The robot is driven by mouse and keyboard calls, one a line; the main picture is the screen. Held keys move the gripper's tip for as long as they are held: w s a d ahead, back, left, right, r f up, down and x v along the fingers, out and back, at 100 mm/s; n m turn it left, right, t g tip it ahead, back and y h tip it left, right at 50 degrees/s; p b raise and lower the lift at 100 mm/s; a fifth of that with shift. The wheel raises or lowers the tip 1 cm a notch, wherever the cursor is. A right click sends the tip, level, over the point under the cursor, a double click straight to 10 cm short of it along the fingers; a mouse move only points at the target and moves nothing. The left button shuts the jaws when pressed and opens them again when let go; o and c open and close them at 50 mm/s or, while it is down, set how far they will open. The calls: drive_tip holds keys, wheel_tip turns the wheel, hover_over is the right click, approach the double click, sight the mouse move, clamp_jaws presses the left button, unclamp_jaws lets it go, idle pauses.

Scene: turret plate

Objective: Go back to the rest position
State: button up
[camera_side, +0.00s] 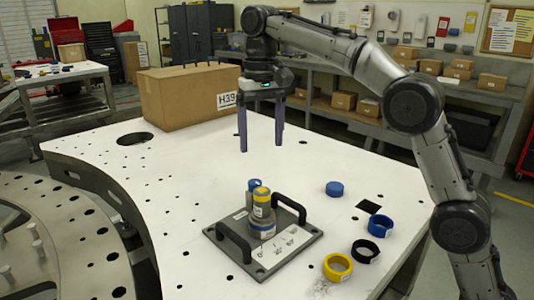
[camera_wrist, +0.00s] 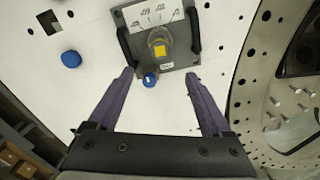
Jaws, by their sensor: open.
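My gripper (camera_side: 262,142) is open and empty, pointing down above the white table (camera_side: 200,170), in front of the cardboard box. Its two purple fingers also show spread apart in the wrist view (camera_wrist: 163,80). A grey turret plate (camera_side: 290,258) with two black handles lies flat on the table below and in front of my gripper. My fingers touch none of these.
A cardboard box (camera_side: 188,95) labelled H39 stands at the back of the table. A blue cap (camera_side: 334,188) and blue (camera_side: 380,226), black (camera_side: 365,250) and yellow (camera_side: 337,267) rings lie right of the plate. Left of the plate the tabletop is mostly clear.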

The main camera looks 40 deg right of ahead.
drive_tip(key=s+d+r+t, duration=0.1)
drive_tip(key=s+d+r, duration=0.2)
drive_tip(key=s+r, duration=0.4)
drive_tip(key=s+d+t, duration=0.2)
drive_tip(key=s, duration=0.9)
drive_tip(key=s+d+f+n+t, duration=0.1)
drive_tip(key=s+f+n, duration=0.1)
drive_tip(key=s+f, duration=0.4)
drive_tip(key=s+d+f+n+t, duration=0.1)
drive_tip(key=s+f, duration=0.5)
drive_tip(key=f, duration=0.7)
drive_tip(key=shift+f+n+t, duration=0.2)
drive_tip(key=shift+n+t, duration=0.1)
drive_tip(key=shift+n, duration=0.2)
drive_tip(key=shift+s, duration=0.1)
